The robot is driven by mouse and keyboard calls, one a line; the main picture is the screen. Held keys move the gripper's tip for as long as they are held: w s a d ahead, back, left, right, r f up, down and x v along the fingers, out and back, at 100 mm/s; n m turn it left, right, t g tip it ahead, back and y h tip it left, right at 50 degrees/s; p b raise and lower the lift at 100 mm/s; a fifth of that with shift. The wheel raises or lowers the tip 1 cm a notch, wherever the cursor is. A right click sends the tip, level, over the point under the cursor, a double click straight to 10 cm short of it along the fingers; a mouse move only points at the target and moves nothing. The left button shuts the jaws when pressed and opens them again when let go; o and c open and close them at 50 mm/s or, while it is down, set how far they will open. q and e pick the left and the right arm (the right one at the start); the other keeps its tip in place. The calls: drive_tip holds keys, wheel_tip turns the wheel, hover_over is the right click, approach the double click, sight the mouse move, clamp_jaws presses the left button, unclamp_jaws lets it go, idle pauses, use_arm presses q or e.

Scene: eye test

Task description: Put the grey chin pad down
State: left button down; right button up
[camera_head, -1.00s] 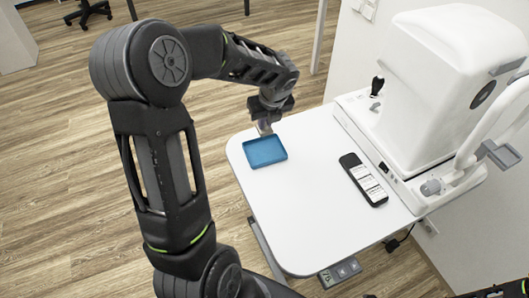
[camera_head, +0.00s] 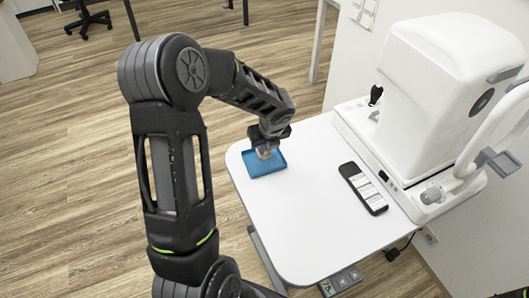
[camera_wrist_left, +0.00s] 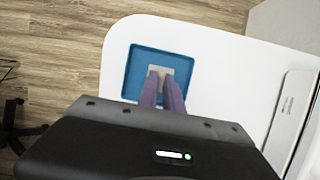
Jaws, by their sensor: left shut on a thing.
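My left gripper (camera_head: 264,150) is over the blue tray (camera_head: 276,171) on the white table and points down. It is shut on the small grey chin pad, whose pale grey-beige face shows at the fingertips in the left wrist view (camera_wrist_left: 161,70). In that view the pad is within the outline of the blue tray (camera_wrist_left: 134,72), towards its right part. I cannot tell whether the pad touches the tray floor. The fingers hide part of the pad. The tray looks otherwise empty. My right gripper is not in view.
The white table (camera_head: 290,220) is clear between the tray and a dark handheld device with a white label (camera_head: 363,188). A large white eye-test machine (camera_head: 440,90) stands on the right, with a grey rest (camera_head: 497,162) at its side. A wall is behind it.

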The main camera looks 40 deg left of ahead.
sight(265, 151)
use_arm(q)
drive_tip(key=shift+f, duration=1.55)
drive_tip(key=shift+f, duration=0.2)
drive_tip(key=c, duration=1.5)
unclamp_jaws()
drive_tip(key=shift+r, duration=0.15)
drive_tip(key=shift+d+r, duration=0.15)
drive_tip(key=shift+r, duration=0.4)
drive_tip(key=v, duration=1.1)
drive_tip(key=shift+s, duration=0.1)
